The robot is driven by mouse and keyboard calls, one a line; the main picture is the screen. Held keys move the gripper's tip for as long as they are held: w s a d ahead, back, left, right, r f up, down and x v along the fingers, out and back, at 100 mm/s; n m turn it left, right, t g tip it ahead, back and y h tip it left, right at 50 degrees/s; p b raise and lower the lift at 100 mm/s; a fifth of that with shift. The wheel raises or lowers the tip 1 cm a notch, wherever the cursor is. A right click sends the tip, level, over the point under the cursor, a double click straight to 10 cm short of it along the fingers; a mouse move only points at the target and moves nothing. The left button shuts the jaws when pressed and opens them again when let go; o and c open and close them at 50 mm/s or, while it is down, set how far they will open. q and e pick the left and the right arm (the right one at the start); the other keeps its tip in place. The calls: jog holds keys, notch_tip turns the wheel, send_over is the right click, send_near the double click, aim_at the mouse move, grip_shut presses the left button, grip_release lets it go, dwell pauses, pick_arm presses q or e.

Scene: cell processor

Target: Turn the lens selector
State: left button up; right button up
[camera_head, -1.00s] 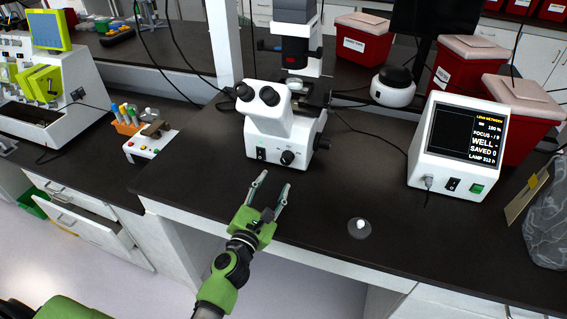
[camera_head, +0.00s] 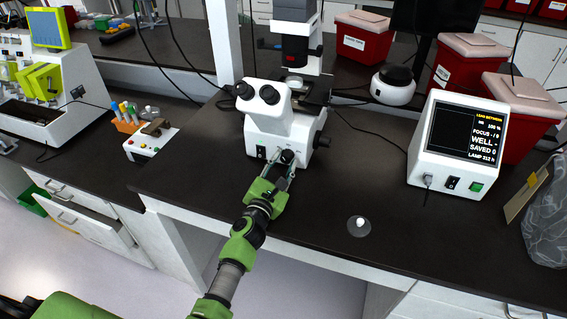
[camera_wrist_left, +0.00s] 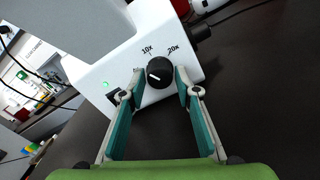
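The white microscope (camera_head: 268,125) stands on the dark bench in the head view. Its lens selector (camera_wrist_left: 160,73) is a round black knob with a white pointer line, below the printed marks 10X and 20X in the left wrist view. The pointer lies towards the left, nearly level. My left gripper (camera_wrist_left: 160,88) is open, with one finger on each side of the knob; I cannot tell whether they touch it. In the head view my left gripper (camera_head: 279,170) reaches the front of the microscope and partly covers the knob. My right gripper is not in view.
A white control box (camera_head: 462,150) with a screen reading LENS BETWEEN stands to the right. A small round clear item with a white knob (camera_head: 358,226) lies near the bench's front edge. Bench space right of the microscope is largely clear.

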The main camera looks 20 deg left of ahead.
pick_arm(q)
jog(key=c, duration=0.5)
jog(key=m, duration=0.3)
jog(key=shift+b, duration=0.35)
jog(key=shift+a+m, duration=0.1)
jog(key=shift+m, duration=1.4)
